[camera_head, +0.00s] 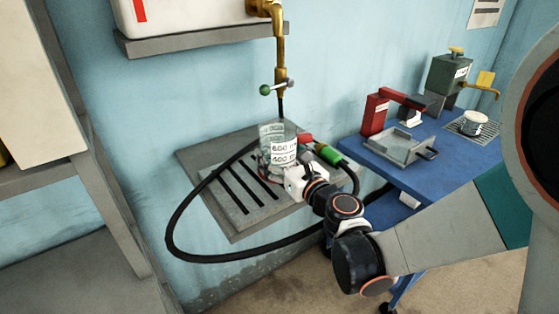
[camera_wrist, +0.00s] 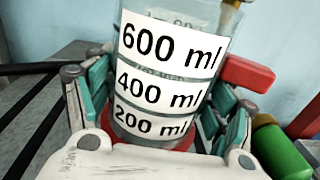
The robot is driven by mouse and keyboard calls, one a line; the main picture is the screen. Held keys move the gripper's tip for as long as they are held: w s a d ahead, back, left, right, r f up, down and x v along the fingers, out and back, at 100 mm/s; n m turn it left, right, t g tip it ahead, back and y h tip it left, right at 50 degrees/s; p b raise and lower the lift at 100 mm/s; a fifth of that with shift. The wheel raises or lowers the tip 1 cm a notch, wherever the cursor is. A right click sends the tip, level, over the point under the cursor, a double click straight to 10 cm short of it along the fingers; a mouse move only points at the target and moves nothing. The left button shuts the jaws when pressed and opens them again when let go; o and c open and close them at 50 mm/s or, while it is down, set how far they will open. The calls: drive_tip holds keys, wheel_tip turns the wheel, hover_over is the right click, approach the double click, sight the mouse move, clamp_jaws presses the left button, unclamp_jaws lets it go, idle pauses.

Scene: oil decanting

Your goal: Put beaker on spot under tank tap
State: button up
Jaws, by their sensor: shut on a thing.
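The clear beaker (camera_head: 277,144) with white volume labels stands upright below the brass tank tap (camera_head: 280,75), over the slotted grey shelf. My gripper (camera_head: 290,175) is shut around its lower part. In the wrist view the beaker (camera_wrist: 172,75) fills the middle, with my gripper's teal-padded fingers (camera_wrist: 155,115) on both sides of it. A red surface (camera_wrist: 180,140) shows under or around the beaker's base; I cannot tell whether the base touches it. The white tank (camera_head: 190,12) sits on a wall ledge above.
A black hose (camera_head: 180,215) loops around the slotted shelf (camera_head: 232,205). A red-and-green fitting (camera_head: 327,153) lies right of the beaker, close to my gripper. A blue table (camera_head: 430,165) with a red device (camera_head: 375,113) and a grey tray (camera_head: 400,146) stands at right.

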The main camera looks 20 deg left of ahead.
drive_tip(key=shift+r, duration=0.1)
drive_tip(key=shift+f, duration=0.2)
drive_tip(key=o, duration=1.1)
drive_tip(key=shift+r, duration=0.15)
drive_tip(key=shift+s+d+r, duration=0.1)
drive_tip(key=shift+s+d, duration=0.05)
drive_tip(key=p+v, duration=0.1)
drive_tip(key=v, duration=1)
drive_tip(key=shift+s+d+p, duration=0.2)
drive_tip(key=shift+s+p, duration=0.05)
drive_tip(key=shift+p, duration=0.05)
